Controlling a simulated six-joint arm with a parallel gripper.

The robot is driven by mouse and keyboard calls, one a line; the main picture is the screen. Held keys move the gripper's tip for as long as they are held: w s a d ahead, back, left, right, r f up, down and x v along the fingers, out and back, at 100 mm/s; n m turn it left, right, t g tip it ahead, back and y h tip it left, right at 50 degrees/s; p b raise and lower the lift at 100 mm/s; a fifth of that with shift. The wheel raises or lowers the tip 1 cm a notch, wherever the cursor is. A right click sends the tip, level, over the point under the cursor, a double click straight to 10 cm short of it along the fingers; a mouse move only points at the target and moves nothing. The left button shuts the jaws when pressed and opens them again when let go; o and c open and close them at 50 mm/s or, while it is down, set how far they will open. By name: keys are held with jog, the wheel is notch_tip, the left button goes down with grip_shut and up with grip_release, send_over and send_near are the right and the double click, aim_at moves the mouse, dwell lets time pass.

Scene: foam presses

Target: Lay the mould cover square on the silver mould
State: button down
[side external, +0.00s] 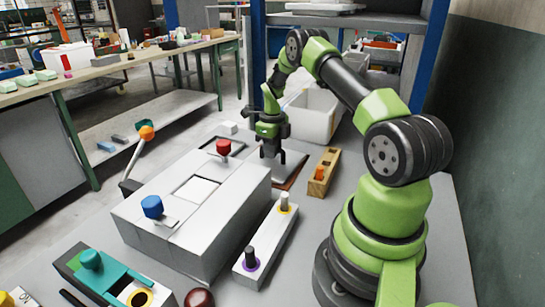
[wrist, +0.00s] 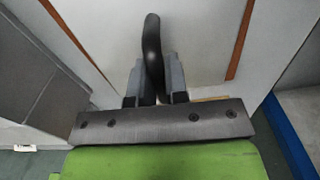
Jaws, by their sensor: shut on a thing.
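My gripper (side external: 269,142) is behind the large block, shut on a dark curved handle, which shows between its two grey fingers in the wrist view (wrist: 153,45). The handle belongs to the pale grey mould cover (side external: 290,165), a flat plate. The plate fills much of the wrist view (wrist: 205,45). The cover is over a brown-edged board; I cannot tell if it touches it. The silver mould (side external: 220,222) appears to be the large pale block left of my gripper, with a square white opening on top. The cover is apart from it.
Red (side external: 223,147) and blue (side external: 152,206) knobs stand on the block. A wooden holder (side external: 324,172) is right of the cover. A long pale box with two pegs (side external: 265,240) lies in front. A teal-topped fixture (side external: 105,272) is front left. A white bin (side external: 312,115) stands behind.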

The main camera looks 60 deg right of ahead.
notch_tip(320, 180, up, 9)
jog(key=shift+r, duration=0.2)
jog(key=shift+a+r+n, duration=0.1)
jog(key=shift+r+n, duration=0.25)
jog(key=shift+n, duration=0.15)
jog(key=a+r+n, duration=0.3)
jog(key=n, duration=0.9)
jog(key=a+r+n, duration=0.2)
jog(key=r+n, duration=0.2)
jog(key=n, duration=0.8)
jog(key=a+r+n, duration=0.2)
jog(key=a+n, duration=0.9)
jog(key=a, duration=1.1)
notch_tip(320, 180, up, 4)
jog(key=w+m, duration=0.2)
jog(key=m, duration=0.6)
send_over(271, 162)
jog(key=d, duration=0.1)
notch_tip(271, 162, down, 13)
jog(key=shift+w+f, duration=0.1)
notch_tip(271, 162, down, 6)
jog(key=shift+r, duration=0.25)
jog(key=shift+f, duration=2.05)
